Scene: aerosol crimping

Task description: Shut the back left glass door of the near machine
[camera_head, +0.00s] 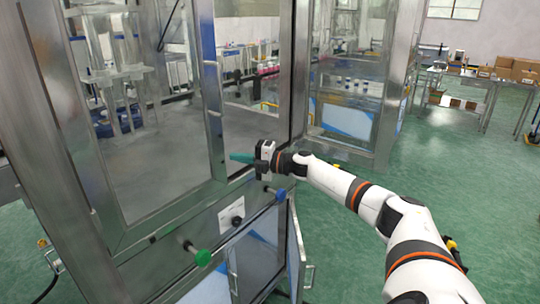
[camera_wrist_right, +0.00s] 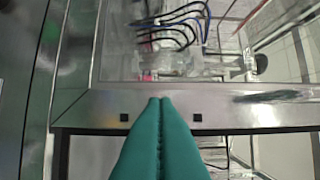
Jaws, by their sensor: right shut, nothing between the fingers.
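The near machine (camera_head: 45,120) is a tall steel-framed cabinet filling the left of the head view. A framed glass door (camera_head: 150,165) is on its facing side, with a long vertical handle (camera_head: 213,100) on its right stile. I cannot tell from here which door is the back left one, or whether this one is fully closed. My right gripper (camera_head: 235,157) has teal fingers, shut and empty, pointing left near the door's lower right corner. In the wrist view the fingertips (camera_wrist_right: 160,101) overlap a metal frame rail (camera_wrist_right: 225,110); contact cannot be told. My left gripper is not in view.
Green (camera_head: 201,258) and blue (camera_head: 280,194) knobs stick out below the glass. A second machine (camera_head: 350,100) stands behind. Green floor (camera_head: 480,200) is clear at right.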

